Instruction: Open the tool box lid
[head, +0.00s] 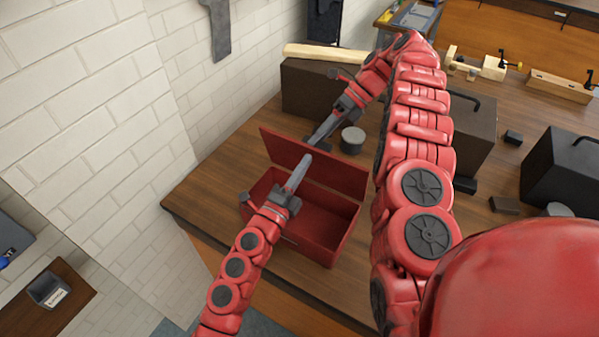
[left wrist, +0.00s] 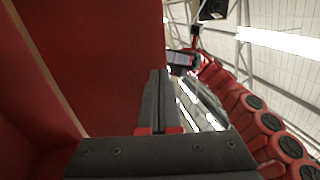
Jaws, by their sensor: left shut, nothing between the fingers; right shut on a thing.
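The red tool box (head: 325,234) sits on the wooden bench, and its lid (head: 340,174) stands raised along the far side. The inside of the box is visible and looks empty. My left gripper (head: 303,159) is shut and empty, over the box on the near side of the lid, its tips close to the lid's inner face. In the left wrist view its shut fingers (left wrist: 158,78) are beside the red lid (left wrist: 105,55). My right gripper (head: 313,142) reaches from behind and is shut at the lid's top edge; its fingertips are partly hidden.
A dark case (head: 305,88) stands behind the box and a grey round tin (head: 352,139) sits near the lid. A black box (head: 565,165) and small dark blocks lie at right. A white brick wall (head: 100,130) borders the bench on the left.

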